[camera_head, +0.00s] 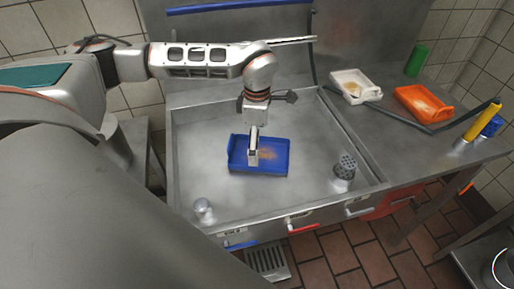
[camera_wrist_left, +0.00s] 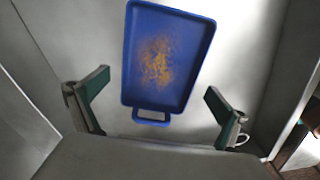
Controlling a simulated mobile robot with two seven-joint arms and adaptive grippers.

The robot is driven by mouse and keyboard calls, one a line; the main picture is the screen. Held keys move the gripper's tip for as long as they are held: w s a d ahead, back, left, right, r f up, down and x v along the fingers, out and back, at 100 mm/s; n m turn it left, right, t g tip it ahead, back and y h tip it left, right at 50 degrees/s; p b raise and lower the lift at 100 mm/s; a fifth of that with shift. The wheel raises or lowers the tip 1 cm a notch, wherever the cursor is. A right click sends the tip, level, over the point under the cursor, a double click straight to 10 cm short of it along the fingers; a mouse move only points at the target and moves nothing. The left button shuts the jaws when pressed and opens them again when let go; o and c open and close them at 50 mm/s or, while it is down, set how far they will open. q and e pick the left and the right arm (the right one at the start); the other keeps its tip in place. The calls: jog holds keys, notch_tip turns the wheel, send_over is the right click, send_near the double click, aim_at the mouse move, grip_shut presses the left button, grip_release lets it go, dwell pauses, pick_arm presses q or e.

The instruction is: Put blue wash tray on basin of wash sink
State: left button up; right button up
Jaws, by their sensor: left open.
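The blue wash tray (camera_head: 279,167) lies flat in the basin of the wash sink (camera_head: 300,195), near its middle. It has brown grime on its inside, and it also shows in the left wrist view (camera_wrist_left: 141,72) with a handle at its near end. My left gripper (camera_head: 253,164) comes from above and overlaps the tray in the head view. In the left wrist view its two fingers (camera_wrist_left: 155,93) are spread wide, with nothing between them but the tray beyond. Whether a finger touches the tray cannot be told. My right gripper is not in view.
On the counter to the right are a white tray (camera_head: 343,80), an orange tray (camera_head: 411,97) and a green cylinder (camera_head: 416,60). A perforated metal piece (camera_head: 345,167) stands in the basin's right part, and a metal knob (camera_head: 204,210) at its front left. The basin floor around the tray is clear.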

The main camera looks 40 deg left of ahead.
pick_arm(q)
notch_tip(320, 180, up, 9)
jog(key=shift+f, duration=0.15)
dwell(0.6)
